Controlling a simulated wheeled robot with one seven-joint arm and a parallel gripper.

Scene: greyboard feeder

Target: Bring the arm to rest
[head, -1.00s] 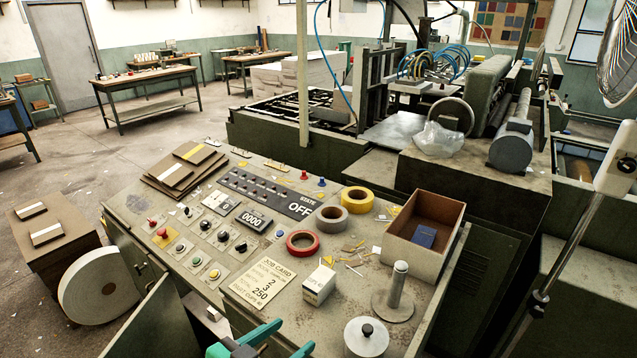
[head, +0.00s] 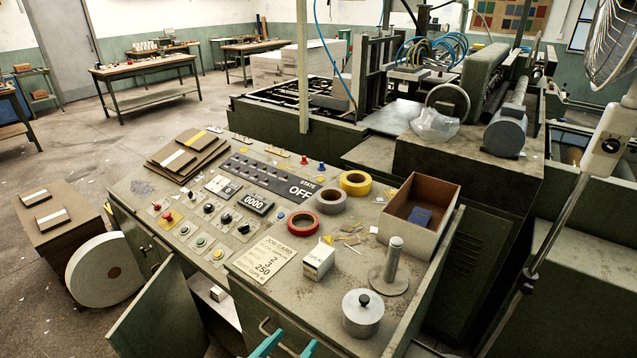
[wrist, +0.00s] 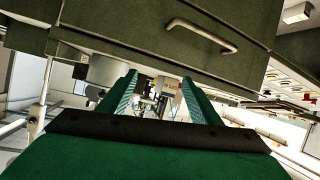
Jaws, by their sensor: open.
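My gripper (head: 286,346) shows at the bottom edge of the head view as two green fingertips with a gap between them. In the wrist view my gripper (wrist: 160,95) has its two green fingers spread apart, with nothing between them. The fingers are in front of the console's drawer front (wrist: 150,45), which has a metal handle (wrist: 200,34). Most of my arm is out of the head view.
The console top (head: 210,275) holds a job card (head: 269,258), a small white box (head: 318,262), a lidded tin (head: 363,312), a metal post (head: 391,262), tape rolls and an open cardboard box (head: 411,228). A cabinet door (head: 160,310) stands open at lower left.

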